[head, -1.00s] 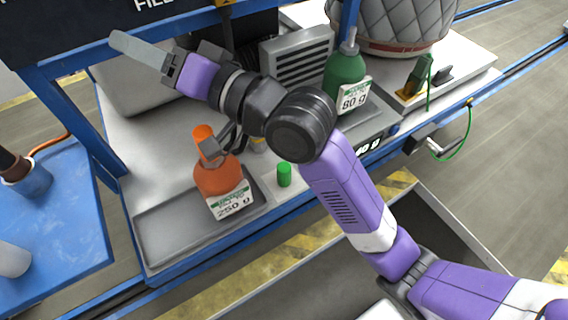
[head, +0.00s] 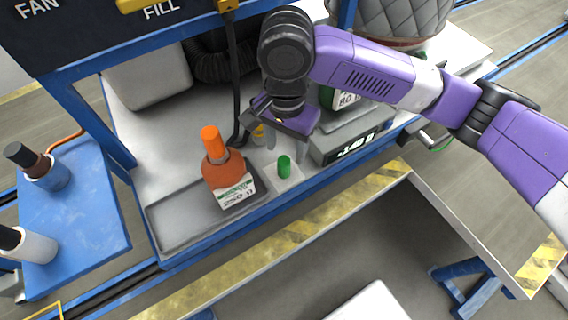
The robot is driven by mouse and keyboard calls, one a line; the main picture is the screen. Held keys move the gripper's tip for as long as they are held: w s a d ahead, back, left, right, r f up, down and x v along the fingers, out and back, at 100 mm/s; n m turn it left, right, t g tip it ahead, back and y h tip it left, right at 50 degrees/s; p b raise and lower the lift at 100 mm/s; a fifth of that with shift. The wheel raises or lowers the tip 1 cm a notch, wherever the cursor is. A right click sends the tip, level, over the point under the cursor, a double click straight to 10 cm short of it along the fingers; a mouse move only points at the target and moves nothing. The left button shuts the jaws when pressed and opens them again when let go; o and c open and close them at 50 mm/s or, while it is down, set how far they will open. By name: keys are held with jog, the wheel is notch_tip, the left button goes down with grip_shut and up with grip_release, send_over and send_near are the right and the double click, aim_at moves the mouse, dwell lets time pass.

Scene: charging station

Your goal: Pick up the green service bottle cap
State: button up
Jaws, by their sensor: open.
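The green bottle cap (head: 284,166) stands upright on a small pale pad near the front edge of the station's worktop. My gripper (head: 286,150) points down just above and behind the cap, its two fingers spread apart and empty. I cannot tell whether a finger is beside the cap or still above it.
An orange-capped brown bottle (head: 228,180) stands in a shallow grey tray (head: 168,226) left of the cap. The scale (head: 352,140) is close on the right. A black hose (head: 236,80) hangs behind. A blue side table (head: 88,220) holds dark-capped bottles.

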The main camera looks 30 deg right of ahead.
aim_at(284, 160)
jog(key=shift+w+f, duration=0.15)
jog(key=shift+f, duration=1.8)
jog(key=shift+w+f, duration=0.15)
jog(key=shift+f, duration=1.75)
grip_shut()
